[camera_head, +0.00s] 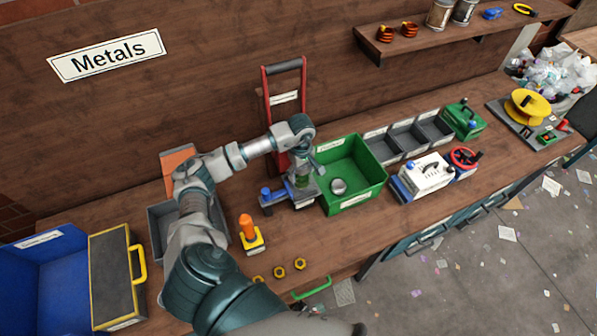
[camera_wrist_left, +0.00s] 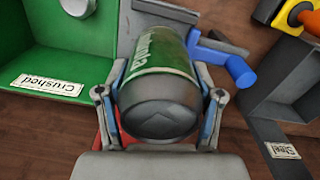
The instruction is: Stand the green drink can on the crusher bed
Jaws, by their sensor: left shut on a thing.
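The green drink can (camera_wrist_left: 160,70) is between the fingers of my left gripper (camera_wrist_left: 160,103) in the wrist view, its grey end facing the camera. In the head view my left gripper (camera_head: 305,181) hides most of the can (camera_head: 302,183). The gripper is shut on the can. The can crusher has a tall red handle frame (camera_head: 266,95) and a low grey base with a blue part (camera_head: 266,192). The can is at the crusher's bed; I cannot tell whether it touches it. The blue part also shows in the wrist view (camera_wrist_left: 240,71). My right gripper is not in view.
A green bin labelled Crushed (camera_head: 362,196) stands close right of the crusher, with a flattened can (camera_head: 338,186) inside. An orange-handled tool (camera_head: 246,226) stands to the left. Several yellow nuts (camera_head: 279,271) lie near the front edge. A grey bin labelled Steel (camera_wrist_left: 272,125) is nearby.

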